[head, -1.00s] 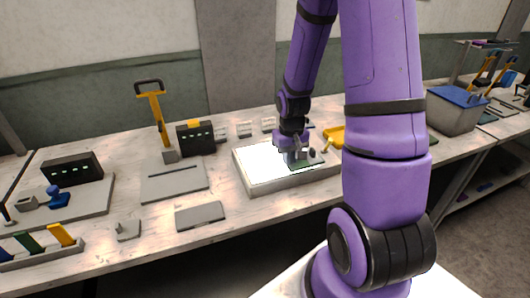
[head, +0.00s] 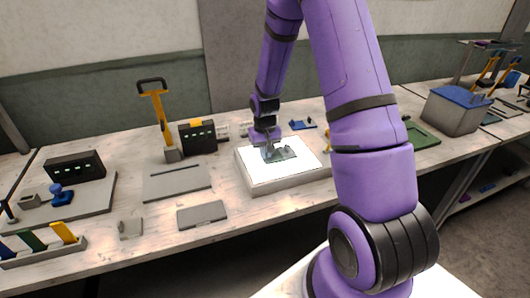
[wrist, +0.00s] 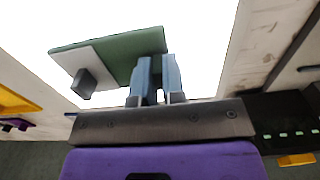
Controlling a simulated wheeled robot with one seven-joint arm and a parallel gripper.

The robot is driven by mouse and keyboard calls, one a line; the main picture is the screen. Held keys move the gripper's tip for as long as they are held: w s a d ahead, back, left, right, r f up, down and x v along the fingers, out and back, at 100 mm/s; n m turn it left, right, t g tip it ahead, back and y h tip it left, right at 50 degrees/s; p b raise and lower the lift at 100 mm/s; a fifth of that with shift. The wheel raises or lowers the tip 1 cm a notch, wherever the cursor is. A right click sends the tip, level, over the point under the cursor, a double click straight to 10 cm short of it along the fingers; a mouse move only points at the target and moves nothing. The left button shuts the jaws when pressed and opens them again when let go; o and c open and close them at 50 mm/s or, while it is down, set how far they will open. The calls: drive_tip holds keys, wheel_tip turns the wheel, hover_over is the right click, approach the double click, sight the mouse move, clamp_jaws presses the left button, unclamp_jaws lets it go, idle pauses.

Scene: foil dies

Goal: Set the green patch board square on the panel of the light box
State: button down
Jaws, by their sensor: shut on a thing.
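The light box (head: 292,184) stands on the bench in the head view, its panel (head: 262,178) glowing white. The green patch board (head: 286,154) is over the back-middle part of the panel. In the wrist view the board (wrist: 128,50) shows a grey area with a dark block (wrist: 84,84) at one side. My gripper (head: 268,155) is at the board's left part in the head view. In the wrist view its two blue-grey fingers (wrist: 159,80) are shut at the board's edge. The held part is hidden between them. I cannot tell whether the board touches the panel.
Left of the light box are a slotted grey plate (head: 175,183), a flat grey plate (head: 202,215) and a black unit with green lights (head: 198,137). A blue part (head: 302,125) lies behind the box. A green tray (head: 422,136) and blue-lidded bin (head: 455,110) are right.

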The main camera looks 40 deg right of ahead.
drive_tip(key=shift+f, duration=0.2)
drive_tip(key=c, duration=1.2)
unclamp_jaws()
drive_tip(key=shift+r, duration=0.1)
wheel_tip(320, 180, up, 12)
drive_tip(key=s+a+r+t, duration=0.1)
drive_tip(key=s+a+r, duration=0.2)
drive_tip(key=r, duration=0.2)
drive_tip(key=s+a+r+n+t, duration=0.1)
drive_tip(key=s+a+r, duration=0.1)
drive_tip(key=s+r, duration=0.3)
drive_tip(key=s+a+r+t, duration=0.1)
drive_tip(key=s+a+r, duration=0.15)
drive_tip(key=r, duration=0.35)
drive_tip(key=s+a+r+n+t, duration=0.1)
drive_tip(key=s+a+r, duration=0.1)
drive_tip(key=s, duration=0.6)
drive_tip(key=s+a+r+n+t, duration=0.1)
drive_tip(key=s+a+r, duration=0.2)
drive_tip(key=s+r, duration=0.2)
drive_tip(key=shift+s+a, duration=0.3)
drive_tip(key=shift+s, duration=1.2)
